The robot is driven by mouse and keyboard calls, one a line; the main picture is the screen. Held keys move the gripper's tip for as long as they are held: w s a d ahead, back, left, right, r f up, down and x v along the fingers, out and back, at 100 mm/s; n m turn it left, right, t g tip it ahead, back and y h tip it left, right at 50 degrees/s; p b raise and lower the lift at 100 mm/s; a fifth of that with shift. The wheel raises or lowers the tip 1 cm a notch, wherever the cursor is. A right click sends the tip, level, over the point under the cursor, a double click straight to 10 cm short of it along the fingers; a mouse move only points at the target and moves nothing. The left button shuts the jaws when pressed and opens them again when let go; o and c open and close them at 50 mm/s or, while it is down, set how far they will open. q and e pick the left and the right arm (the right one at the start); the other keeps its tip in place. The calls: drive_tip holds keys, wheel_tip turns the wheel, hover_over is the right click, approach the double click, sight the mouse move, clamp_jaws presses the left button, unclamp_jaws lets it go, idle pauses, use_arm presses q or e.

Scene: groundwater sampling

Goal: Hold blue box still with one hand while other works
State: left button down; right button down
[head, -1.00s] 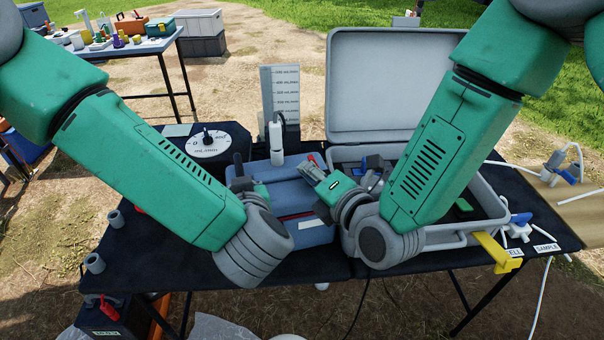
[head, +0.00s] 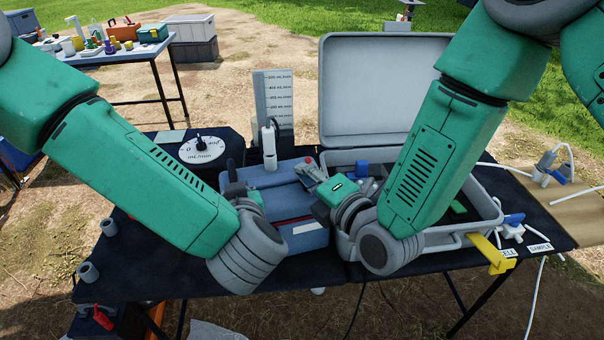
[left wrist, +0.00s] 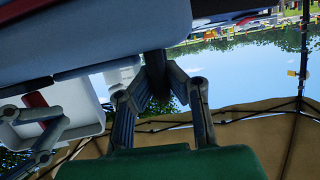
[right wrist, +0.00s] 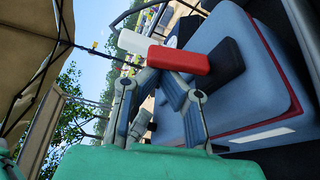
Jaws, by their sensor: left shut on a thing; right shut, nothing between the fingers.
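The blue box (head: 306,236), with a red seam and a white label, sits on the black table at the centre. My left gripper (head: 233,180) is at its left side, mostly hidden behind my arm. In the left wrist view its fingers (left wrist: 156,75) are shut at the edge of a blue-grey body, which looks like the box; the contact is partly hidden. My right gripper (head: 304,174) is over the box's right side, shut and empty. In the right wrist view its fingertips (right wrist: 178,95) are close to a red and white piece (right wrist: 185,58) by the box; touching cannot be told.
An open grey case (head: 385,85) stands right of the box, its lid raised behind. A graduated board (head: 273,95) and a round dial (head: 202,150) stand behind and left. A yellow piece (head: 490,253) hangs at the front right edge. Two grey cups are at the left.

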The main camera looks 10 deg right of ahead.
drive_tip(key=m, duration=0.1)
drive_tip(key=d+m, duration=0.1)
drive_tip(key=m+t, duration=0.1)
drive_tip(key=shift+w+d+r+y, duration=0.1)
drive_tip(key=shift+d+r+y, duration=0.1)
drive_tip(key=shift+r+y, duration=0.1)
drive_tip(key=shift+a, duration=0.1)
drive_tip(key=shift+a+r, duration=0.1)
drive_tip(key=shift+a, duration=0.15)
drive_tip(key=a, duration=0.1)
drive_tip(key=a+r, duration=0.1)
drive_tip(key=shift+s+a, duration=0.25)
drive_tip(key=shift+a, duration=0.05)
drive_tip(key=v, duration=0.9)
drive_tip(key=shift+s+f, duration=0.4)
drive_tip(key=shift+s, duration=0.1)
use_arm(q)
drive_tip(key=c, duration=1.6)
unclamp_jaws()
use_arm(e)
drive_tip(key=shift+a, duration=0.1)
